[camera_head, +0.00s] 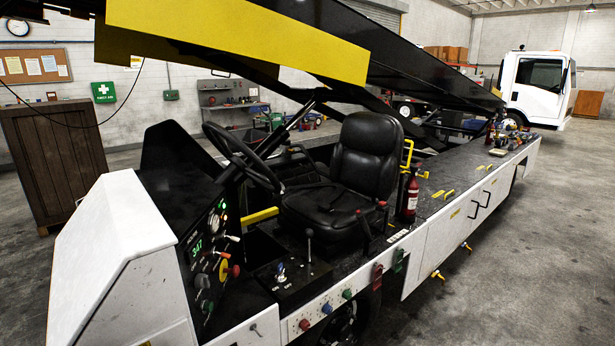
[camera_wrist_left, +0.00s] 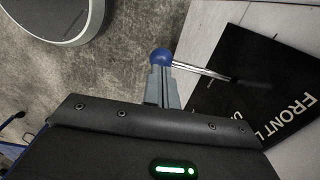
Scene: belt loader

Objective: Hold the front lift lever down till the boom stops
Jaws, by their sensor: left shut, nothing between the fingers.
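In the left wrist view, a lever with a blue ball knob (camera_wrist_left: 161,56) on a thin metal rod (camera_wrist_left: 205,71) stands out from a black label plate (camera_wrist_left: 262,95). The plate reads "FRONT L", the rest cut off. My left gripper (camera_wrist_left: 162,80) is shut and empty, its fingertips right at the knob; I cannot tell whether they press on it. In the head view the raised boom (camera_head: 420,75), black with yellow panels (camera_head: 240,40), slopes across the loader. Neither gripper shows there.
The loader's driver seat (camera_head: 365,165), steering wheel (camera_head: 243,157) and control panel (camera_head: 208,260) lie below the boom. Small coloured knobs (camera_head: 327,307) line the near side panel. A red fire extinguisher (camera_head: 410,195) stands behind the seat. Bare floor (camera_head: 510,270) is at the right.

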